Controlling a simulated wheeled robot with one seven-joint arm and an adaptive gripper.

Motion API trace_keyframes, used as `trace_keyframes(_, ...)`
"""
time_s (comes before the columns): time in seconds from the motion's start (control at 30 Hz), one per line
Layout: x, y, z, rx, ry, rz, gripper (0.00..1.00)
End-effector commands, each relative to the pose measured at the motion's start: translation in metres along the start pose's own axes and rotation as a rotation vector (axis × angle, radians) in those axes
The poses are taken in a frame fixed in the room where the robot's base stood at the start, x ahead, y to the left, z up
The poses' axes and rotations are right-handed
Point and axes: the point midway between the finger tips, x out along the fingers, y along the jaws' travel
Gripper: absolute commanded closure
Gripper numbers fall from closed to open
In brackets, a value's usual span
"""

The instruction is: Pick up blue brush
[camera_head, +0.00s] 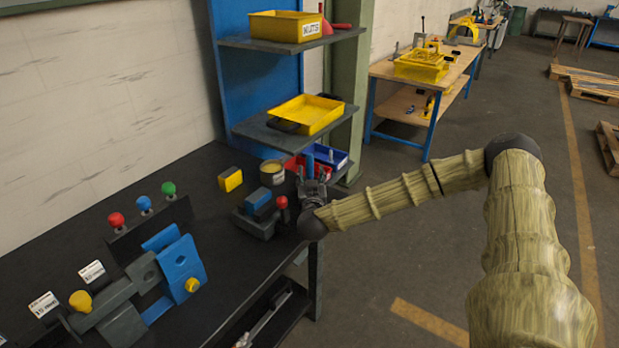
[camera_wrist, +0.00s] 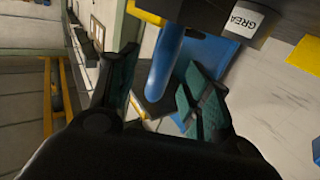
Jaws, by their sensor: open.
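The blue brush shows in the wrist view as a rounded blue handle (camera_wrist: 164,62) that runs down between the two fingers of my gripper (camera_wrist: 158,76). The fingers are apart, with a gap on the left of the handle; the right finger is close to it, and I cannot tell whether they touch. The brush's bristles are not in sight. In the head view my gripper (camera_head: 312,181) is at the far right end of the dark bench, with a small upright blue piece (camera_head: 309,165) by its fingers that looks like the handle.
A grease can (camera_head: 271,173) stands left of my gripper; its label (camera_wrist: 240,20) shows in the wrist view. A yellow-and-blue block (camera_head: 230,179) and a red-knobbed vise-like device (camera_head: 260,215) are nearby. Blue (camera_head: 334,158) and red bins sit behind. A shelf with yellow trays (camera_head: 306,114) rises above.

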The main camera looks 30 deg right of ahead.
Motion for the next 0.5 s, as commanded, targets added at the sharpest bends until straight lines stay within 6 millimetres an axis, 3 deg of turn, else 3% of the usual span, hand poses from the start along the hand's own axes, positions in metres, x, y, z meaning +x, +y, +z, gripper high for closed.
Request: trace_keyframes(0.5, 0.047, -0.003, -0.003, -0.001, 0.001, -0.002, 0.51)
